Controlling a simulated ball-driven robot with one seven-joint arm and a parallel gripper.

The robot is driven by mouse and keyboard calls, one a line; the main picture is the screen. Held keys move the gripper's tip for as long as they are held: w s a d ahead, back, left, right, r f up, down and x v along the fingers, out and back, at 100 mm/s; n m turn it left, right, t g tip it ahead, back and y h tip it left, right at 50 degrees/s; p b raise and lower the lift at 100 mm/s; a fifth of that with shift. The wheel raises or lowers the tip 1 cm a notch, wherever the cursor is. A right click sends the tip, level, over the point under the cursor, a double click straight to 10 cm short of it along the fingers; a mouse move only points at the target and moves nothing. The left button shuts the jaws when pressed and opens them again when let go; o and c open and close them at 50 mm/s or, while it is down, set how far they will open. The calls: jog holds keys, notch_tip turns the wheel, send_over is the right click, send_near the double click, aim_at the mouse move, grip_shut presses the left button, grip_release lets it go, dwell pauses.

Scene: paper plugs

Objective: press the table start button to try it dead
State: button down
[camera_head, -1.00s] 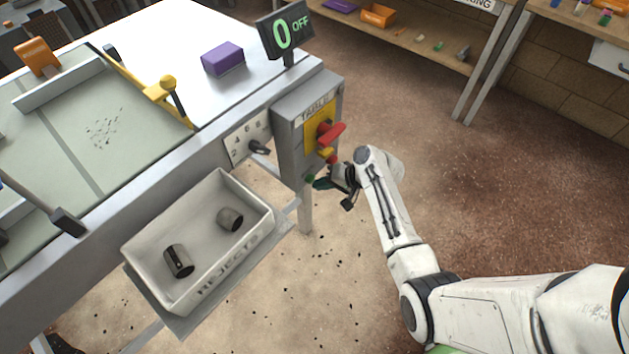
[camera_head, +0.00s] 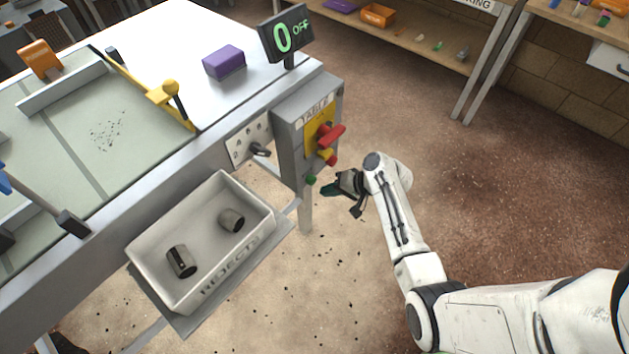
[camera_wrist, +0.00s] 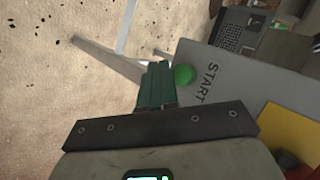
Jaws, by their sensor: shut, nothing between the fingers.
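The green start button (camera_head: 311,180) sticks out low on the grey control box marked TABLE, at the table's corner. In the wrist view the green button (camera_wrist: 184,74) sits beside the word START. My gripper (camera_head: 327,190) is just right of the button in the head view, with a small gap showing. In the wrist view the green fingers of my gripper (camera_wrist: 158,68) are together and empty, with their tips just left of the button. The display (camera_head: 287,34) above the box reads 0 OFF.
A red switch handle (camera_head: 331,135) on a yellow plate sits above the button. A black selector knob (camera_head: 260,150) is on the table's side. A rejects tray (camera_head: 145,265) holding two dark plugs hangs left of the box. Floor to the right is clear.

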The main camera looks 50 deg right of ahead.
jog(key=shift+s+p, duration=0.65)
jog(key=shift+s, duration=1.35)
jog(key=s+a+r+n+g+h, duration=0.1)
jog(key=s+a+r+n+g, duration=0.35)
jog(key=s+a+n, duration=0.4)
jog(key=s+a+r+n+g+h, duration=0.1)
jog(key=s+a+r+g+h, duration=0.2)
jog(key=s+a+r, duration=0.2)
jog(key=s+r, duration=0.3)
jog(key=s, duration=0.1)
jog(key=shift+s+r+n, duration=0.15)
jog(key=shift+s+n, duration=0.1)
jog(key=shift+n, duration=0.1)
